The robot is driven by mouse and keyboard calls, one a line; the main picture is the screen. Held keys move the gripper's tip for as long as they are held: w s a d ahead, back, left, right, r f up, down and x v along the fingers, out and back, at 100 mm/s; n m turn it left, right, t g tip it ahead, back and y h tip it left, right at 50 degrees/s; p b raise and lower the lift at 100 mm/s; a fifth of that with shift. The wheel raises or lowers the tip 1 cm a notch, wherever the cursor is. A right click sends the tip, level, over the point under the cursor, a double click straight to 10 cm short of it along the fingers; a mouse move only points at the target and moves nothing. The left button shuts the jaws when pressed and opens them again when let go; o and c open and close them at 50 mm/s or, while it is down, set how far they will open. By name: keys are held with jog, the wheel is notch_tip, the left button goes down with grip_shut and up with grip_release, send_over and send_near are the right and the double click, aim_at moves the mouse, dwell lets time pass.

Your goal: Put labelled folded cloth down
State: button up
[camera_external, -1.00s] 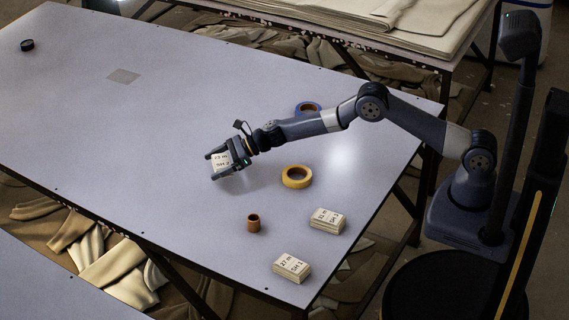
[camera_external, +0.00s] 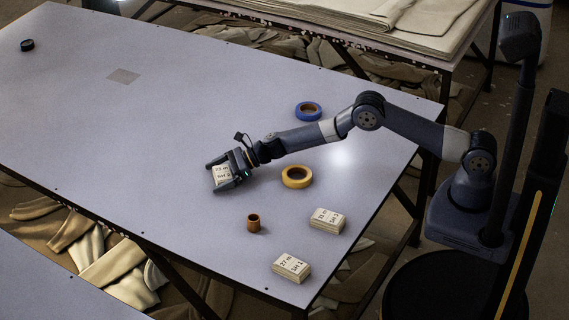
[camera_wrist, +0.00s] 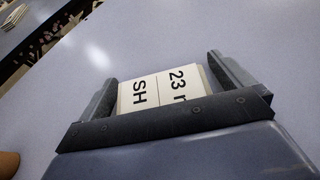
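The labelled folded cloth (camera_external: 221,174) is a small cream block with black print on top. It appears to lie on the grey table (camera_external: 120,130), left of the yellow tape roll. My gripper (camera_external: 212,178) is around it, one finger on each side. In the wrist view the cloth (camera_wrist: 150,94) shows "23" and "SH" between the fingers of my gripper (camera_wrist: 162,67). Narrow gaps show between the cloth and both fingers, so the gripper looks open. The cloth's near end is hidden behind the gripper body.
Two similar labelled cloth blocks, one (camera_external: 327,221) and another (camera_external: 291,267), sit near the front right edge. A yellow tape roll (camera_external: 297,177), blue tape roll (camera_external: 308,111) and brown ring (camera_external: 254,223) are nearby.

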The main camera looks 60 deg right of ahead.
jog(key=shift+r, duration=0.15)
jog(key=shift+d, duration=0.1)
jog(key=b+v, duration=0.1)
jog(key=v, duration=1.1)
jog(key=shift+b, duration=0.3)
dwell(1.4)
